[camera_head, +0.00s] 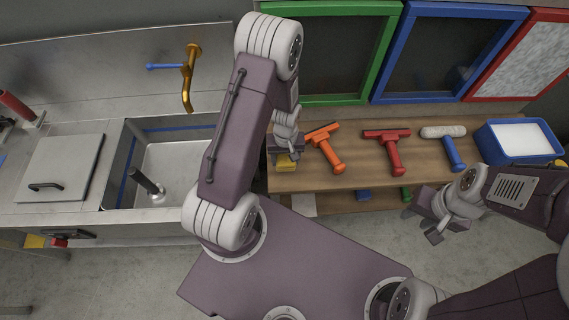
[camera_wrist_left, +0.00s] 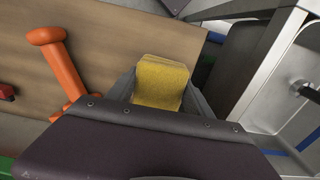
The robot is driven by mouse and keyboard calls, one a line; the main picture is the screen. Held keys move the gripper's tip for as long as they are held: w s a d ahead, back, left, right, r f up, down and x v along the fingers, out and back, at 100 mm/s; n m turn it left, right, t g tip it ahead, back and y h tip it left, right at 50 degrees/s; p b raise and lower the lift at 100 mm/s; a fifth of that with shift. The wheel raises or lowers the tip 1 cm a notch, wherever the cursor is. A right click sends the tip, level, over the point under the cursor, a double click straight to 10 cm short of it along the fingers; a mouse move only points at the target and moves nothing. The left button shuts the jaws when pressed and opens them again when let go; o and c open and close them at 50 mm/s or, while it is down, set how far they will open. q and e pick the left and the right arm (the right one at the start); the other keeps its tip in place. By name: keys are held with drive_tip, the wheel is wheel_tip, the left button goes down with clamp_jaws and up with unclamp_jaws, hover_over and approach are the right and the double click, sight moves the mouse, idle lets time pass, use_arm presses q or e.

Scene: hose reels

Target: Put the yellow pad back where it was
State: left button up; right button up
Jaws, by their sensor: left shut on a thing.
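The yellow pad (camera_head: 286,161) is at the left end of the wooden bench, just under my left gripper (camera_head: 286,152). In the left wrist view the pad (camera_wrist_left: 161,82) sits between the two fingers of my left gripper (camera_wrist_left: 162,92), which is shut on it. The pad is over or on the bench top near its left edge; I cannot tell whether it touches the wood. My right gripper (camera_head: 437,213) is empty in front of the bench, with its fingers apart.
On the bench (camera_head: 375,178) lie an orange squeegee (camera_head: 325,146), a red squeegee (camera_head: 390,148), a white roller with a blue handle (camera_head: 448,143) and a blue tray (camera_head: 482,148). The orange tool is closest to my left gripper. A sink (camera_head: 185,165) stands left of the bench.

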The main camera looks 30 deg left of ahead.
use_arm(q)
wheel_tip(320, 180, down, 4)
drive_tip(key=shift+s+r, duration=0.15)
drive_tip(key=shift+r, duration=0.05)
drive_tip(key=shift+f, duration=0.3)
drive_tip(key=shift+f+b, duration=0.2)
drive_tip(key=shift+b, duration=0.1)
drive_tip(key=o, duration=1.3)
drive_tip(key=shift+r, duration=0.1)
drive_tip(key=shift+r, duration=0.1)
